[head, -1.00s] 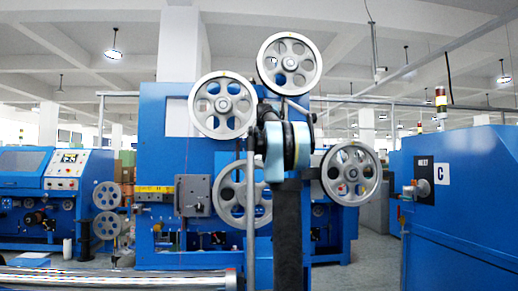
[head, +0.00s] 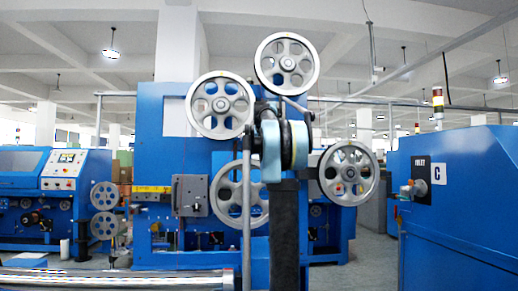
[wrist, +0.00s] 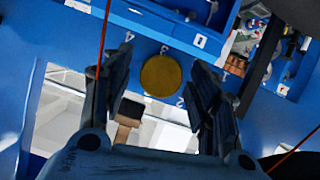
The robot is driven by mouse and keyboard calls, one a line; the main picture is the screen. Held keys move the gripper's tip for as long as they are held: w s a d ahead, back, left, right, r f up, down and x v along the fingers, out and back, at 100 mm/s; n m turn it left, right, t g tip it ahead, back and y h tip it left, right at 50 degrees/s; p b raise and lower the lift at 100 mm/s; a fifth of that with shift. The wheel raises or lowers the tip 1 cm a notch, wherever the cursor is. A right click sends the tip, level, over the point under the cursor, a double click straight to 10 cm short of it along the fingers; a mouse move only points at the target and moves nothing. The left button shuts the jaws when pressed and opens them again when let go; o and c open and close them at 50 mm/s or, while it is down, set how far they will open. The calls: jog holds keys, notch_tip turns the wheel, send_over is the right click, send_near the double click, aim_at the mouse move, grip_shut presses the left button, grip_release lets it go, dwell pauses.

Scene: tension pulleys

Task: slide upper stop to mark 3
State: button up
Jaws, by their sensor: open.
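A round yellow disc (wrist: 160,76) lies between my fingers in the wrist view, in front of a blue panel (wrist: 75,32). It may be the upper stop; I cannot tell for sure. Printed marks surround it: a 4 (wrist: 129,36) at upper left, a 3 (wrist: 164,49) just above it and a 2 (wrist: 180,101) at lower right. My gripper (wrist: 160,85) is open, one dark finger on each side of the disc, with visible gaps. Contact cannot be judged. In the head view my arm hides the gripper and the marks.
Large spoked pulleys (head: 221,104) stand on the blue machine (head: 150,115) around my arm. Another pulley (head: 348,173) is to the right. A blue cabinet marked C (head: 460,230) stands at far right. A thin red line (wrist: 103,45) runs past my left finger.

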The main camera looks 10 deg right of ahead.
jog(key=v, duration=1)
jog(key=shift+s, duration=0.1)
dwell(0.6)
jog(key=s+a+f+g, duration=0.3)
jog(key=s+f, duration=1.4)
jog(key=f, duration=0.4)
jog(key=s+a+f+g+y, duration=0.1)
jog(key=s+a+f+g, duration=0.3)
jog(key=s+f, duration=1.3)
jog(key=s+a+f+g+y, duration=0.1)
jog(key=s+a+f+g, duration=0.3)
jog(key=s+f, duration=1.3)
jog(key=s+x, duration=0.2)
jog(key=x, duration=0.8)
jog(key=shift+a+f, duration=0.2)
jog(key=shift+a, duration=0.15)
jog(key=shift+w+f, duration=0.2)
jog(key=shift+w, duration=0.2)
